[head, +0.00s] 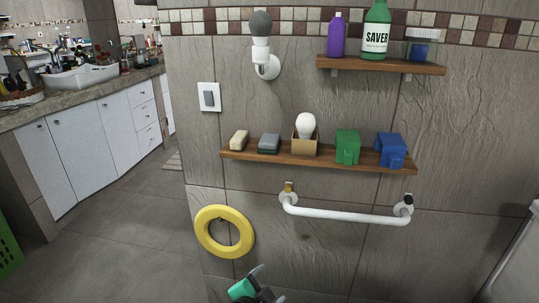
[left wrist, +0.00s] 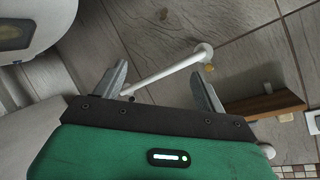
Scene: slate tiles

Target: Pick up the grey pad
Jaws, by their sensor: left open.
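The grey pad (head: 268,143) lies on the lower wooden shelf (head: 360,166), second from the left, with a dark layer under its grey top. It sits between a beige block (head: 239,140) and a small box holding a white bulb (head: 305,127). My left gripper (head: 264,282) is at the bottom of the head view, well below the shelf, its jaws apart and empty. In the left wrist view its two fingers (left wrist: 160,82) stand wide apart, with the white bar behind them. I cannot make out the pad there. My right gripper is not in view.
A white wall bar (head: 345,215) runs below the shelf, and a yellow ring (head: 224,231) hangs to its left. Green (head: 347,147) and blue (head: 391,150) containers share the lower shelf. An upper shelf (head: 380,65) holds bottles. A lamp fitting (head: 264,60) is above the pad.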

